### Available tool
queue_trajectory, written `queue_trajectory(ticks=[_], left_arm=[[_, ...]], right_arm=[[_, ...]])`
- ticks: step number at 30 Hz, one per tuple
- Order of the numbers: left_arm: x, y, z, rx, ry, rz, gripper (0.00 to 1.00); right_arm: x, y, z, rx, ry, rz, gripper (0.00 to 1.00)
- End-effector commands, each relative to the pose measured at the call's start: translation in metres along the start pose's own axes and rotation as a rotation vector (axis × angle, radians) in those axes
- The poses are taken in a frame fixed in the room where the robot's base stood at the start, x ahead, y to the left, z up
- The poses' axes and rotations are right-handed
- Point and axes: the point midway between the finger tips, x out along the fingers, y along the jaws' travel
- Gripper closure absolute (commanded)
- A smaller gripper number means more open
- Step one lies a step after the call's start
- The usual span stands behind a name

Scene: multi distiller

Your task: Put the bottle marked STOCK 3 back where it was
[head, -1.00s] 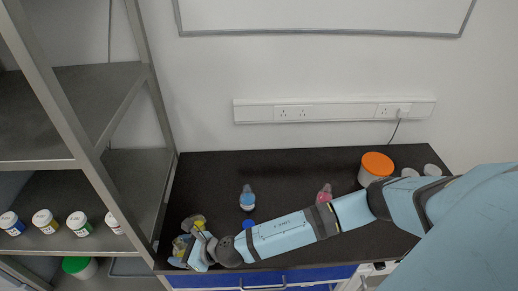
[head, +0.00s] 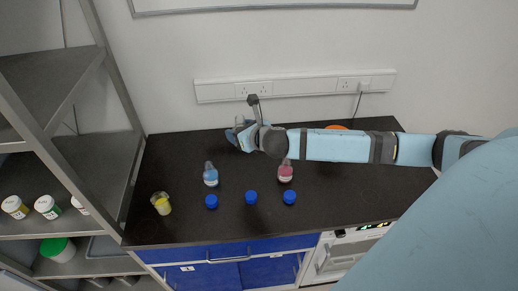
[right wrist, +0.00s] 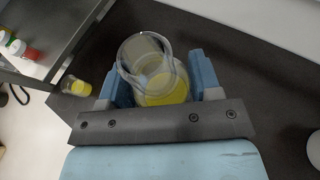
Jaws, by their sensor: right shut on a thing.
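My right gripper (right wrist: 160,80) is shut on a clear glass bottle (right wrist: 178,91) with yellow liquid. In the head view this gripper (head: 240,132) is above the back of the dark bench; the bottle is mostly hidden there. I cannot read a STOCK 3 mark on it. A blue-liquid bottle (head: 211,177) and a pink-liquid bottle (head: 285,173) stand on the bench in front of the arm. A clear container with yellow liquid (head: 162,204) stands at the front left and also shows in the right wrist view (right wrist: 76,87). My left gripper is not in view.
Three blue caps (head: 251,197) lie in a row near the bench's front. A metal shelf (head: 92,185) with white jars (head: 47,206) borders the bench (head: 240,225) on the left. An orange-lidded tub (head: 337,127) is mostly hidden behind my arm. The front right bench is clear.

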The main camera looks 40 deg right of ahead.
Motion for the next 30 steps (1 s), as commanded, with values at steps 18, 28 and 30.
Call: queue_trajectory(ticks=[18, 28, 30], left_arm=[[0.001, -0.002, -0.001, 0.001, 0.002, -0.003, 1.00], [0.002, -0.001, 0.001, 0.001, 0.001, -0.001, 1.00], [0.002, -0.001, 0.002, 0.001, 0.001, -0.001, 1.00]], right_arm=[[0.038, -0.015, -0.094, 0.016, 0.005, -0.028, 0.71], [0.057, -0.015, -0.138, 0.013, 0.000, -0.026, 0.71], [0.059, -0.016, -0.142, 0.012, 0.001, -0.026, 0.71]])
